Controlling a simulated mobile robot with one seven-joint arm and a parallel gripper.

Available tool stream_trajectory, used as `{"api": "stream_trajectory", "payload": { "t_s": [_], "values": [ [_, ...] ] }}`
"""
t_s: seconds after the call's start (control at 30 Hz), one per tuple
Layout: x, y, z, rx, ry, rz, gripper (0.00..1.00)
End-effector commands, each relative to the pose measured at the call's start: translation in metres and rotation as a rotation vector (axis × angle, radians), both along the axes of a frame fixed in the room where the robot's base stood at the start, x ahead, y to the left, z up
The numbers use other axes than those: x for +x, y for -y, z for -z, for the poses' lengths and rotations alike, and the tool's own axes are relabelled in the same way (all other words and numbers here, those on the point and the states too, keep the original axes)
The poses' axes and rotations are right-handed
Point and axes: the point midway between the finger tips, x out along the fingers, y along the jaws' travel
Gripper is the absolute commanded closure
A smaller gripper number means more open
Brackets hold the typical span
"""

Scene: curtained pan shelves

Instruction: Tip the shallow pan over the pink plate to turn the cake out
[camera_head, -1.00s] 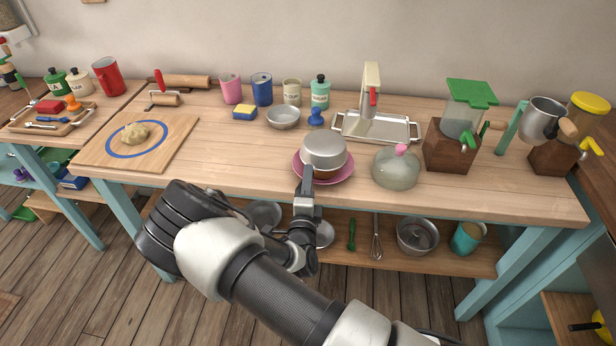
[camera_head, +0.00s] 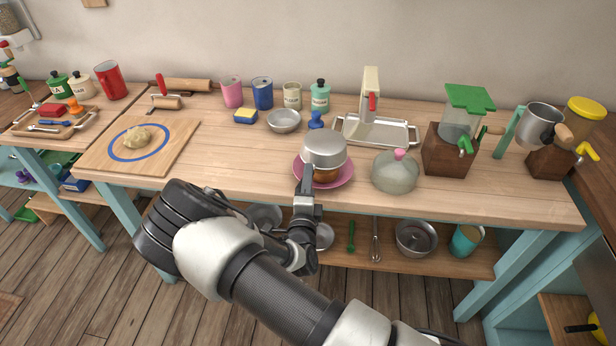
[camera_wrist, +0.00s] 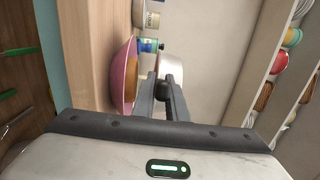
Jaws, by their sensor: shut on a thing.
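The shallow pan (camera_head: 324,147) is silver and upside down above the pink plate (camera_head: 345,178). A golden-brown cake (camera_head: 326,175) shows on the plate under the pan. In the wrist view the pan (camera_wrist: 171,66) stands off to the side of the pink plate (camera_wrist: 117,84), with a gap between pan and cake (camera_wrist: 128,77). My gripper (camera_head: 308,178) is shut on the pan's handle at the near side. In the wrist view its fingers (camera_wrist: 167,95) close on the handle. The pan's inside is hidden.
A glass dome with a pink knob (camera_head: 395,172) stands close to the plate's right. Behind are a blue stamp-like item (camera_head: 315,121), a metal bowl (camera_head: 284,121) and a metal tray (camera_head: 400,134). The worktop left of the plate is clear (camera_head: 235,165).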

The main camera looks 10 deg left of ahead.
Motion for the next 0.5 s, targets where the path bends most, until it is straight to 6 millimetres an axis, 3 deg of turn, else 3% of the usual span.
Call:
{"api": "stream_trajectory", "payload": {
  "t_s": [0.5],
  "values": [
    [0.0, 0.001, -0.033, -0.001, 0.003, 0.001, 1.0]
  ]
}}
